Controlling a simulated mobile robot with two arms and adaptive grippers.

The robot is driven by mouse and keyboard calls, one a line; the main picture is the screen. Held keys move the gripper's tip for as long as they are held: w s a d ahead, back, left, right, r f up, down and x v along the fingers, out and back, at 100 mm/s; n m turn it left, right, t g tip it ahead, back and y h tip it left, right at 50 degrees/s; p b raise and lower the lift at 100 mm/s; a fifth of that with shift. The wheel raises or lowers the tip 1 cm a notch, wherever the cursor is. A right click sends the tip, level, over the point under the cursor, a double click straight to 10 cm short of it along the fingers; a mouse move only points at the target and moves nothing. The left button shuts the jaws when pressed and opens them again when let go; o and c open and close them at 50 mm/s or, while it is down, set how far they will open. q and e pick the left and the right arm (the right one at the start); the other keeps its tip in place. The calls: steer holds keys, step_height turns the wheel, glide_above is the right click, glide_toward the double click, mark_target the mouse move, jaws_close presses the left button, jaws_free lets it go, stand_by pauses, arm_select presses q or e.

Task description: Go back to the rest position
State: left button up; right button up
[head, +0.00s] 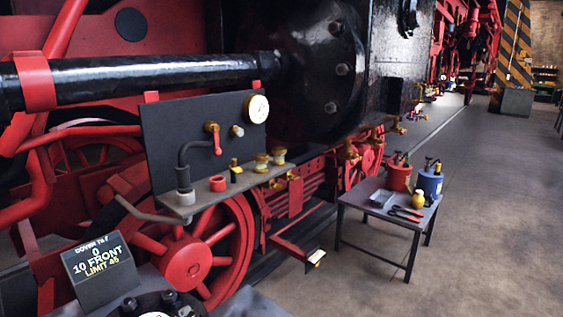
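Neither of my grippers and neither arm shows in the head view. A dark panel (165,133) with a round white gauge (258,109) and a red-handled valve (214,138) stands beside the locomotive. A narrow shelf (206,205) at its foot bears a red ring (217,183), a small yellow-and-black part (234,171) and brass fittings (262,162).
A red locomotive wheel (187,262) and black cylinder (315,60) fill the left and middle. A low table (372,191) at right holds a red can (398,175), a blue can (429,184) and tools. A lettered display (100,270) is at lower left.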

arm_select(q)
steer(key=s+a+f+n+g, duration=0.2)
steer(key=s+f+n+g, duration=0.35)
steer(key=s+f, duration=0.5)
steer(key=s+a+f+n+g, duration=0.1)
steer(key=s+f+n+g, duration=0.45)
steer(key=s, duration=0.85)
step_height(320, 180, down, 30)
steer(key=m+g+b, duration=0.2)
steer(key=b, duration=0.3)
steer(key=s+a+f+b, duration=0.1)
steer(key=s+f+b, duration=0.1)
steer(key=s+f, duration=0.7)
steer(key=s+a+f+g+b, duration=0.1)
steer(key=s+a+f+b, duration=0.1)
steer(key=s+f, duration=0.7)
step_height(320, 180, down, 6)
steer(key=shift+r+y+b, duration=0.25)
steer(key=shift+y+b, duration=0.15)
steer(key=shift+b, duration=0.1)
